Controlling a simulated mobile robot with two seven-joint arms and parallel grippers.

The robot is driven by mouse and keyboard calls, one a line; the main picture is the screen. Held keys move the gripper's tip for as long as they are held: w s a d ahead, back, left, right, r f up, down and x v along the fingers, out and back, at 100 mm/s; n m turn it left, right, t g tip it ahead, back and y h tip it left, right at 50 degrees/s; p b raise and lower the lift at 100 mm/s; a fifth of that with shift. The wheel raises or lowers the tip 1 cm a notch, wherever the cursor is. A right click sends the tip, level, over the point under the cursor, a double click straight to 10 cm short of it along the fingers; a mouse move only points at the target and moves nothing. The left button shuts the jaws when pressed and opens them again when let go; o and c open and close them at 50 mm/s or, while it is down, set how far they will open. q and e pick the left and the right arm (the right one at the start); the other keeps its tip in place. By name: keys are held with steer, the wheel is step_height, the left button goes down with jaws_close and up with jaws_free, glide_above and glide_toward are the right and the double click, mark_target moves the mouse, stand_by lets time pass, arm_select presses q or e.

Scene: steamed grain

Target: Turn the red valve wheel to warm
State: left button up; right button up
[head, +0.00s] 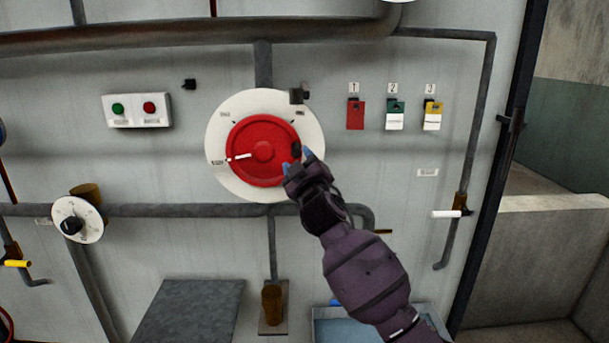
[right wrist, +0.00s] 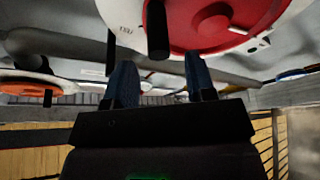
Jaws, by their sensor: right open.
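The red valve wheel (head: 250,135) sits on a round white dial plate (head: 222,125) on the wall. Its white pointer mark aims left and slightly down, at a small label on the left rim; other labels, too small to read, sit at the upper left and upper right. A black handle peg (head: 296,149) stands out at the wheel's right side. My right gripper (head: 298,161) is open at the peg. In the right wrist view the peg (right wrist: 157,30) shows between the blue fingertips, beside the red wheel (right wrist: 205,22); contact cannot be told. My left gripper is out of view.
A button box (head: 137,110) with green and red buttons is at left. Three numbered tags, the red one (head: 355,115) leftmost, hang at right. A smaller white dial (head: 77,220) is at lower left. Pipes cross above and below the wheel. A grey surface (head: 190,312) lies below.

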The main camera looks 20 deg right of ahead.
steer(key=v, duration=0.4)
steer(key=shift+s, duration=0.3)
